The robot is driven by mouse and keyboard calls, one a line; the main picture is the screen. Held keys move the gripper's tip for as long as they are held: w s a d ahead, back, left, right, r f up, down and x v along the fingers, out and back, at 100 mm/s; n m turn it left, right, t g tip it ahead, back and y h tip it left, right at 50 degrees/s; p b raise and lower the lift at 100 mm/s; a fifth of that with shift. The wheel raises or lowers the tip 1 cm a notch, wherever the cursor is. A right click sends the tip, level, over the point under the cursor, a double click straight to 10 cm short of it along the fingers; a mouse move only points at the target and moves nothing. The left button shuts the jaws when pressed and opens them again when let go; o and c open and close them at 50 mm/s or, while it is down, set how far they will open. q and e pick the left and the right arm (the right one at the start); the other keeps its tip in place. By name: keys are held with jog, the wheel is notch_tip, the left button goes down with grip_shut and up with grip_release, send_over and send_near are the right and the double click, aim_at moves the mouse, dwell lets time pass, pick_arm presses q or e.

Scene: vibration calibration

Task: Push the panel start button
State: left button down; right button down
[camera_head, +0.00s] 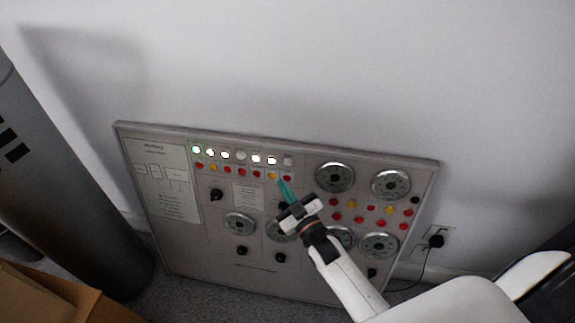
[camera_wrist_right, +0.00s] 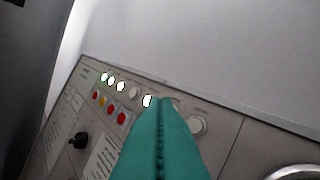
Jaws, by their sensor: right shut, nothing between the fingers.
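The grey control panel (camera_head: 215,258) leans against the wall, with a row of round white lights along its top, several lit, and a row of red and yellow buttons (camera_head: 241,171) just below. My right gripper (camera_head: 284,183) is shut and empty, its teal fingertips in front of the right end of the button row. In the right wrist view the shut teal fingers (camera_wrist_right: 160,140) cover part of the panel (camera_wrist_right: 228,122) and hide the buttons behind them. I cannot tell whether the tips touch a button. Which button is the start button cannot be read. My left gripper is not in view.
Large round dials (camera_head: 335,177) and black knobs sit on the panel. A dark grey cylinder (camera_head: 70,190) stands at the left, with a cardboard box (camera_head: 40,297) below it. A wall socket with a black plug (camera_head: 437,240) is right of the panel.

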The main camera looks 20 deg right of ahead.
aim_at(288, 163)
jog(key=shift+w+d+f+b, duration=0.25)
jog(key=shift+w+d+b, duration=0.3)
jog(key=shift+w, duration=0.35)
jog(key=shift+w+d+f+b, duration=0.2)
jog(key=shift+w+d+b, duration=0.25)
jog(key=shift+w+d, duration=0.35)
jog(key=shift+w+d+f+b, duration=0.25)
jog(key=shift+w+d+b, duration=0.25)
jog(key=shift+w, duration=0.5)
jog(key=shift+w+d+f, duration=0.1)
jog(key=shift+w+d, duration=0.1)
jog(key=shift+w, duration=0.15)
jog(key=shift+w+d+b, duration=0.25)
jog(key=shift+w+b, duration=0.05)
dwell(0.8)
jog(key=shift+a, duration=0.1)
jog(key=shift+s+a+p, duration=0.35)
jog(key=shift+s+p, duration=0.2)
jog(key=shift+s, duration=0.1)
